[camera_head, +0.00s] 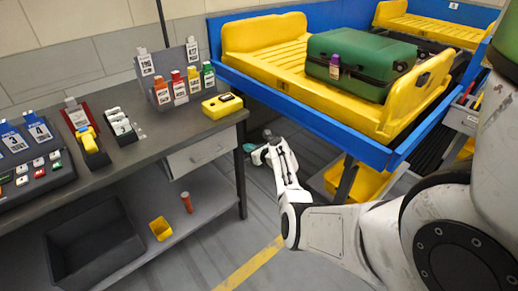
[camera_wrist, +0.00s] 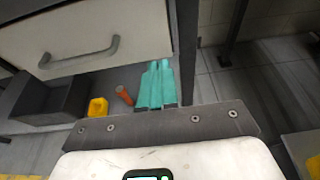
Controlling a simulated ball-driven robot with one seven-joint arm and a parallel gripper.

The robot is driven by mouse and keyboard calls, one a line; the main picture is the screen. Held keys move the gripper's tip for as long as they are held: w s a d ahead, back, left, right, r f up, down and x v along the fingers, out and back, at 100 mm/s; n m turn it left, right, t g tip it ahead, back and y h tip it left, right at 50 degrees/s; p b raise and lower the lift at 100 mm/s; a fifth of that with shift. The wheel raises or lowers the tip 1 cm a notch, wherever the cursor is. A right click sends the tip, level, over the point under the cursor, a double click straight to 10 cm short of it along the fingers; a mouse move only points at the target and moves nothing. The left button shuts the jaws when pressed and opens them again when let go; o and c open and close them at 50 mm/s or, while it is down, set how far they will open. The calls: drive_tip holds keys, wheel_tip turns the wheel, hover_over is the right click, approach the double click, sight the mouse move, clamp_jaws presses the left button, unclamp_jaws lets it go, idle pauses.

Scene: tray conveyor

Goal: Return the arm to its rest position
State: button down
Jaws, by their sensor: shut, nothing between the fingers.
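My white arm reaches from the right side of the head view out over the floor, between the grey workbench (camera_head: 140,150) and the blue-framed conveyor (camera_head: 300,112). My gripper (camera_head: 258,155) is at the arm's far end, close to the bench's right front leg. In the wrist view its teal fingers (camera_wrist: 156,84) lie together, shut and empty. They point toward the space under the bench's white drawer (camera_wrist: 95,30), which also shows in the head view (camera_head: 200,150).
A green suitcase (camera_head: 360,62) lies on a yellow tray (camera_head: 270,62) on the conveyor. A yellow device (camera_head: 222,106) sits near the bench's right end. A dark bin (camera_head: 95,245), yellow cup (camera_head: 160,229) and orange cylinder (camera_head: 187,202) are on the lower shelf.

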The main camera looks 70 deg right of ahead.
drive_tip(key=shift+p+v, duration=0.8)
drive_tip(key=shift+v, duration=2)
drive_tip(key=w+a+f+n+g+y, duration=0.15)
drive_tip(key=a+n+y, duration=0.25)
drive_tip(key=a+n, duration=0.75)
drive_tip(key=w+a+f+n+g+y, duration=0.1)
drive_tip(key=a+f+n+g+y, duration=0.2)
drive_tip(key=a+n, duration=0.9)
drive_tip(key=s+a+r+n+g, duration=0.3)
drive_tip(key=s+a+n, duration=0.6)
drive_tip(key=a, duration=0.2)
drive_tip(key=s+a+r+n+g, duration=0.3)
drive_tip(key=s+a+n, duration=0.5)
drive_tip(key=a, duration=0.3)
drive_tip(key=shift+s+a+n+g, duration=0.4)
drive_tip(key=shift+n+g, duration=0.15)
drive_tip(key=shift+n, duration=0.1)
